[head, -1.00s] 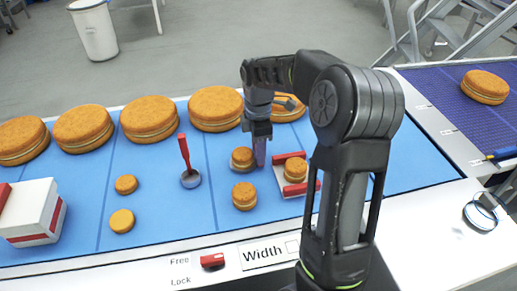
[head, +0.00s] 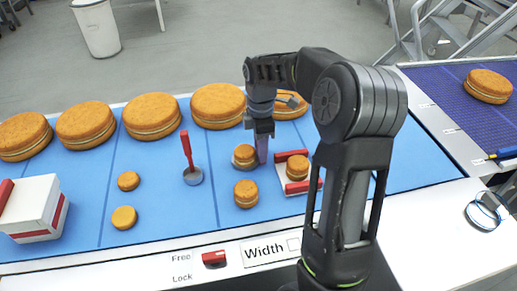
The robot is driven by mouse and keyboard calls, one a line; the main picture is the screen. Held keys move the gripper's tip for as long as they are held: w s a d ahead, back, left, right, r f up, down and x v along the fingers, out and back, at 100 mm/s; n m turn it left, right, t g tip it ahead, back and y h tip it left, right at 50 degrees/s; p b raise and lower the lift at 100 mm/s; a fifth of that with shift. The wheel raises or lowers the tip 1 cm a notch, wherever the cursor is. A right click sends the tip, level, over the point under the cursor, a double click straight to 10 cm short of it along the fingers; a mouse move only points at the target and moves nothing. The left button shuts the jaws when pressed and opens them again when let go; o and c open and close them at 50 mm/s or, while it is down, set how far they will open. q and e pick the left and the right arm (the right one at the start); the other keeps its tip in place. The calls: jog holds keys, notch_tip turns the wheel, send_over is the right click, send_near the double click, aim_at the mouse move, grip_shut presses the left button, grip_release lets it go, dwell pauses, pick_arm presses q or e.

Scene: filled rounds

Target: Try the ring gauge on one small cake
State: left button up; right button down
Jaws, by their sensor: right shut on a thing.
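My right gripper (head: 261,138) reaches down over the blue surface. It is shut on the purple upright handle (head: 262,150) of what looks like the ring gauge. A grey round rim (head: 236,165) shows low around a small cake (head: 245,153), just left of the handle. I cannot tell how closely the rim fits the cake. Other small cakes stand apart: one in front (head: 246,194), one between red blocks (head: 297,166), and two at left (head: 129,181) (head: 124,217). A similar red-handled tool (head: 187,150) with a grey round foot stands left of my gripper. My left gripper is out of view.
Several large cakes (head: 150,116) line the back edge. A white box with red trim (head: 35,210) is at left. A red Free/Lock switch (head: 214,259) is on the front edge. A purple belt (head: 450,95) with a large cake (head: 488,86) lies at right.

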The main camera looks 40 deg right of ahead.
jog(key=shift+r+p, duration=2.95)
jog(key=shift+r, duration=0.85)
jog(key=shift+r+p, duration=0.9)
jog(key=shift+r, duration=0.25)
